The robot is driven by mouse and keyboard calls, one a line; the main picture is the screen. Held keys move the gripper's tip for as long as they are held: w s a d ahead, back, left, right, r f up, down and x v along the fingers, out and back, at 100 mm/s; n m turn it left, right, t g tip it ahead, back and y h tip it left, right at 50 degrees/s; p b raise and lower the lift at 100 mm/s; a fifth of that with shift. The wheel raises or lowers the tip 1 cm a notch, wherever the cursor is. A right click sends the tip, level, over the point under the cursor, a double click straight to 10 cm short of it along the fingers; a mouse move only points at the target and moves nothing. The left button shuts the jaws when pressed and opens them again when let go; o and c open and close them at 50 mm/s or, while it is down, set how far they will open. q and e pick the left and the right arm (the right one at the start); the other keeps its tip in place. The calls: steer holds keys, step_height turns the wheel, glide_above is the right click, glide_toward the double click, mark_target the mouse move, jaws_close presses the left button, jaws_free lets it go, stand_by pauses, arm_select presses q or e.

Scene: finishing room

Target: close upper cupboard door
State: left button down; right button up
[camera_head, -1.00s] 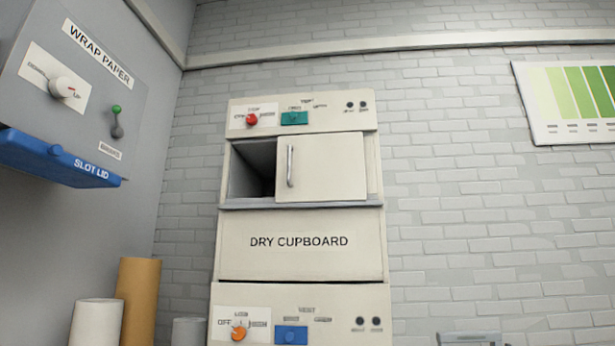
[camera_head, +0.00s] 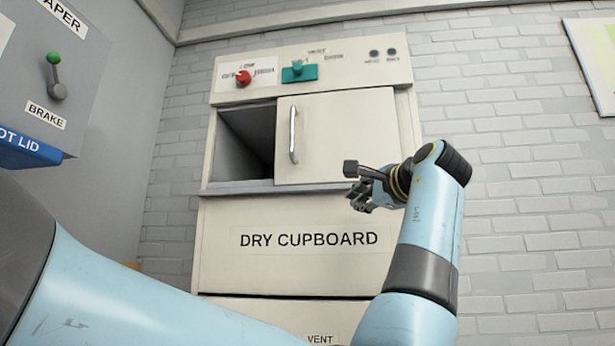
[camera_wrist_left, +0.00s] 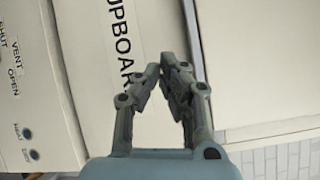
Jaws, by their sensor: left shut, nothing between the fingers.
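The upper cupboard door (camera_head: 339,137) is a cream panel with a vertical metal handle (camera_head: 292,135) near its left edge. It stands to the right, leaving a dark opening (camera_head: 243,142) at the left of the compartment. My left gripper (camera_head: 356,195) is in front of the cupboard, below the door and right of its handle, apart from the handle. In the left wrist view the gripper (camera_wrist_left: 165,68) has its fingertips together with nothing between them, in front of the DRY CUPBOARD panel (camera_wrist_left: 108,70). My right gripper is not in view.
Above the door is a panel with a red knob (camera_head: 243,78) and a green switch (camera_head: 299,73). A grey cabinet with a brake lever (camera_head: 56,78) and a blue slot lid (camera_head: 25,150) stands at the left.

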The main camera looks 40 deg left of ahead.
arm_select(q)
steer(key=s+r+n+y, duration=0.15)
steer(key=s+r, duration=0.25)
steer(key=r, duration=0.7)
steer(key=p, duration=0.3)
glide_toward(297, 162)
steer(key=w, duration=0.3)
steer(key=a, duration=0.2)
steer(key=a+n, duration=0.1)
steer(key=shift+s+r+h, duration=0.2)
steer(key=shift+r+h, duration=0.05)
steer(key=shift+r, duration=0.1)
steer(key=shift+s+a, duration=0.15)
steer(key=shift+a, duration=0.35)
steer(key=shift+s, duration=0.1)
